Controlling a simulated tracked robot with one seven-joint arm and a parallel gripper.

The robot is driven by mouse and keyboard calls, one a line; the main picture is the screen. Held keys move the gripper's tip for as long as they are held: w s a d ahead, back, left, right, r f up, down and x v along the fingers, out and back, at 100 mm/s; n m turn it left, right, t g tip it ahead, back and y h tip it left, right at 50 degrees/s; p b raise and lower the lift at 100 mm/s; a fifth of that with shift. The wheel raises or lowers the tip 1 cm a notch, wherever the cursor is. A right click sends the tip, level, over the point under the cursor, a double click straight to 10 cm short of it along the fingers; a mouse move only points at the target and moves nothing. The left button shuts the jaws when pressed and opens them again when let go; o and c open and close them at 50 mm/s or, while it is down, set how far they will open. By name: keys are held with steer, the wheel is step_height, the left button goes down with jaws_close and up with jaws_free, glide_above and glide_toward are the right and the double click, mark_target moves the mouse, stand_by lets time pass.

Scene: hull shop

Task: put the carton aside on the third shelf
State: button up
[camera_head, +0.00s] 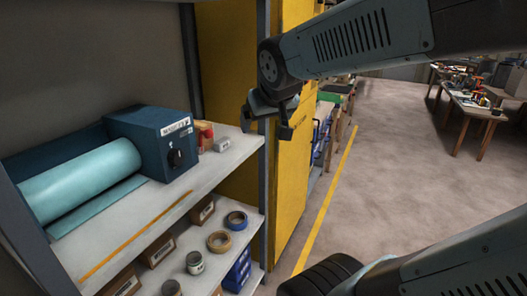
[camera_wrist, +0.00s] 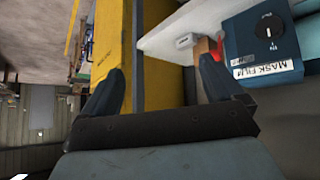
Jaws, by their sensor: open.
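My gripper (camera_head: 270,118) is open and empty in front of the shelf post, near the right end of the upper visible shelf (camera_head: 150,215). In the wrist view its fingers (camera_wrist: 163,70) are spread with nothing between them. Several small brown cartons with white labels stand on the lower shelf, one at the back (camera_head: 202,210) and one further left (camera_head: 158,250). A red and brown item (camera_head: 204,134), perhaps a carton, stands partly hidden beside the blue box on the upper shelf; it also shows in the wrist view (camera_wrist: 217,48). I cannot tell which is the task's carton.
A blue mask film box (camera_head: 160,140) with a teal roll (camera_head: 82,180) fills the upper shelf's left. A small grey block (camera_head: 222,144) sits at its right end. Tape rolls (camera_head: 220,241) and tins (camera_head: 195,263) crowd the lower shelf. A yellow cabinet (camera_head: 290,150) stands alongside; open floor lies right.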

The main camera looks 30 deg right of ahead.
steer(key=s+a+f+g+y, duration=0.1)
steer(key=s+a+f+g, duration=0.1)
steer(key=s+a, duration=0.3)
steer(key=s, duration=0.4)
steer(key=shift+s+a+f+n+g+y, duration=0.25)
steer(key=shift+s+n+g+y, duration=0.05)
steer(key=shift+s+n+y, duration=0.1)
